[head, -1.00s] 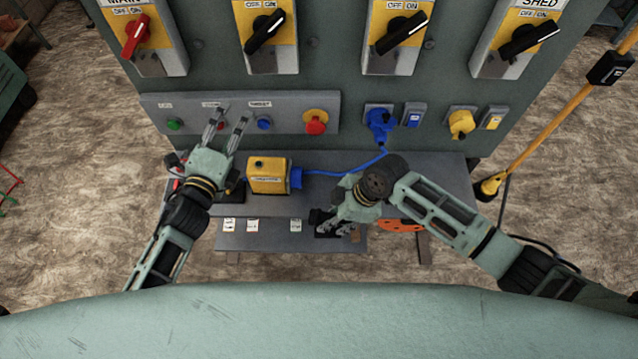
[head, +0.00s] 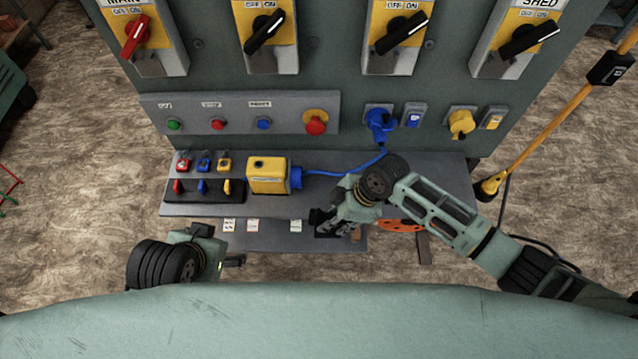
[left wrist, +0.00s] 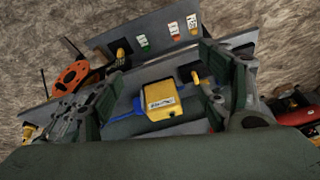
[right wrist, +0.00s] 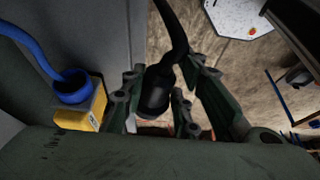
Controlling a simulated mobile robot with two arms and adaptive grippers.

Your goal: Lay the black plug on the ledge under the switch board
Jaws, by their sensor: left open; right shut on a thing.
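The black plug (right wrist: 155,92) is between the fingers of my right gripper (right wrist: 165,95), its black cable running up in the right wrist view. In the head view my right gripper (head: 330,228) is shut on the plug (head: 320,216), at the front edge of the grey ledge (head: 420,172). The ledge runs under the switch board (head: 345,65). The fingers and my arm partly hide the plug there. My left gripper (head: 236,262) is open and empty, in front of and left of the ledge. In the left wrist view its spread fingers (left wrist: 160,75) frame the ledge.
A yellow box (head: 268,175) with a blue plug and cable stands on the ledge. Left of it are padlocks (head: 204,162) and a black rack (head: 200,190). A lower labelled shelf (head: 265,240) and an orange reel (head: 400,225) are below. The ledge's right part looks clear.

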